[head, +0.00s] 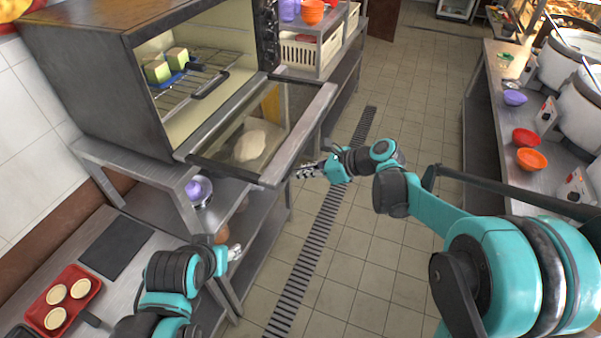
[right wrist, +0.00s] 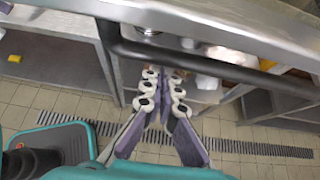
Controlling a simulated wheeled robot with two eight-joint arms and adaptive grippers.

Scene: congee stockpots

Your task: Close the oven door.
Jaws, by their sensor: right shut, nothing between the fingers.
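The oven (head: 100,50) stands at the upper left in the head view. Its glass oven door (head: 300,130) hangs open, folded down and outward, about level. My right gripper (head: 308,172) is shut and empty, just outside the door's front edge and close to it. In the right wrist view, the shut fingers (right wrist: 164,75) point at a dark bar (right wrist: 190,62), which runs below a grey metal edge (right wrist: 230,28). I cannot tell whether they touch the bar. My left gripper (head: 235,252) is low beside the counter, away from the door; its fingers are too small to read.
A metal shelf (head: 150,170) runs beneath the oven. A red tray (head: 85,290) with pale round items lies at the lower left. The tiled floor (head: 340,260) is clear between the counters.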

